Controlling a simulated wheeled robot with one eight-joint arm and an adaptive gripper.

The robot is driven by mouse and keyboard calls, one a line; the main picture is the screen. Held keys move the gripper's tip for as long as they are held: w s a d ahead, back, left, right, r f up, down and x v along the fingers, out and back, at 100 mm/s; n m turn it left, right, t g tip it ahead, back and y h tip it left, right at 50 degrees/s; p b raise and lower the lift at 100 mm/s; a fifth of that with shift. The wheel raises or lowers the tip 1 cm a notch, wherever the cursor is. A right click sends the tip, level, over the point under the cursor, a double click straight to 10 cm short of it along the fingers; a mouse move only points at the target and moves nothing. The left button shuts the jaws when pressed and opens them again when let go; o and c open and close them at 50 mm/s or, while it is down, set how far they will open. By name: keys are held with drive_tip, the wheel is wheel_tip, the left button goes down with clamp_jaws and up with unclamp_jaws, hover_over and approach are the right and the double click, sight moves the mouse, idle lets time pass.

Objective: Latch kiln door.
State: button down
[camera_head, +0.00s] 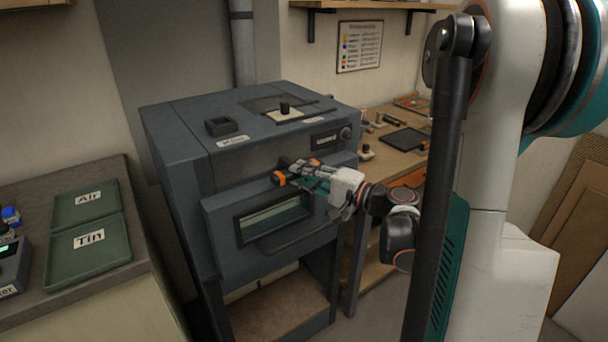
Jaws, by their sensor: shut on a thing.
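The kiln (177,136) is a dark grey box on legs in the middle of the view. Its front door (219,232) has a long window (272,218) and a bar handle along its lower part. The door stands upright at the kiln front; I cannot tell whether it is fully flush. My gripper (295,174), with orange fingertips, reaches in from the right at the door's top edge. It is shut on a small dark part there, seemingly the latch (286,162). The fingers hide most of that part and its exact position.
A green tray labelled Tin (62,262) and another labelled Air (68,208) lie on the left counter. A wooden workbench (385,158) with small tools stands behind the kiln at the right.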

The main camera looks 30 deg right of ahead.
drive_tip(key=shift+n, duration=0.3)
drive_tip(key=n+g+h+p, duration=0.1)
drive_tip(key=n+h, duration=0.1)
drive_tip(key=n, duration=0.2)
drive_tip(key=n+g+h+p, duration=0.1)
drive_tip(key=n+h+p, duration=0.1)
drive_tip(key=n, duration=0.2)
drive_tip(key=n+g+h+p, duration=0.1)
drive_tip(key=n+h+p, duration=0.1)
drive_tip(key=n, duration=0.2)
drive_tip(key=shift+a+r+n+h, duration=0.3)
idle(0.8)
drive_tip(key=c, duration=1.4)
unclamp_jaws()
drive_tip(key=shift+c, duration=0.2)
